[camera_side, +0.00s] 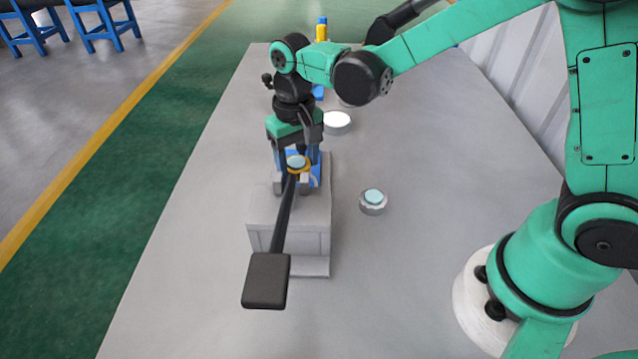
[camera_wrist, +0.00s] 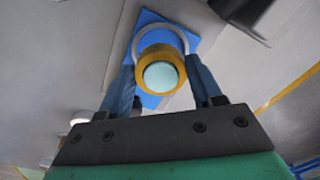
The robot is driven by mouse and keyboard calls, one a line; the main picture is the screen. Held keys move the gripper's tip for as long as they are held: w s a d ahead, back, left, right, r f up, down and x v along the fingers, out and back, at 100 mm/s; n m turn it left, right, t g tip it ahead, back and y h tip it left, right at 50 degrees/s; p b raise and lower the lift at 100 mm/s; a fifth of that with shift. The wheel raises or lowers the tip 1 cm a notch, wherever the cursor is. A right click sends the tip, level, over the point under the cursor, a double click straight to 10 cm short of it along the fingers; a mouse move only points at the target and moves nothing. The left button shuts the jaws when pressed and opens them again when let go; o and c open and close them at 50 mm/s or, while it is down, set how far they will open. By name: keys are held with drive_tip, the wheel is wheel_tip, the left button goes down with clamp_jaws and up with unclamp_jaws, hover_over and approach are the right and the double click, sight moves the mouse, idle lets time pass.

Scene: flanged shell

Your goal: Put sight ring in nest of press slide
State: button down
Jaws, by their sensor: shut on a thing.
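The sight ring (camera_side: 298,163) is a yellow-orange ring with a pale teal glass face. My gripper (camera_side: 291,180) is shut on it, with one finger on each side; the hold also shows in the wrist view, where the sight ring (camera_wrist: 160,76) sits between the fingertips (camera_wrist: 159,72). Behind it lies a blue plate (camera_wrist: 150,18) with a light grey circular rim (camera_wrist: 182,36), which looks like the nest of the press slide. The ring overlaps this rim and hides much of it. I cannot tell whether the ring touches the nest or is above it.
A grey block (camera_side: 262,215) stands under a black lever (camera_side: 283,215) with a dark block end (camera_side: 267,281). A grey round part with a teal face (camera_side: 373,202) stands to the right. A white disc (camera_side: 337,122) and a yellow-blue bottle (camera_side: 321,30) are farther back.

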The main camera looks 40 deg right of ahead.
sight(297, 162)
drive_tip(key=shift+f, duration=1.6)
drive_tip(key=shift+c, duration=0.8)
unclamp_jaws()
wheel_tip(297, 162, up, 12)
drive_tip(key=shift+s+r, duration=0.1)
drive_tip(key=shift+r, duration=0.05)
drive_tip(key=s+d+n+t, duration=0.1)
drive_tip(key=s+d+t, duration=0.5)
drive_tip(key=s+t, duration=0.1)
drive_tip(key=shift+s+d+f+n, duration=0.2)
drive_tip(key=shift+s+f+n, duration=0.25)
drive_tip(key=shift+s, duration=0.3)
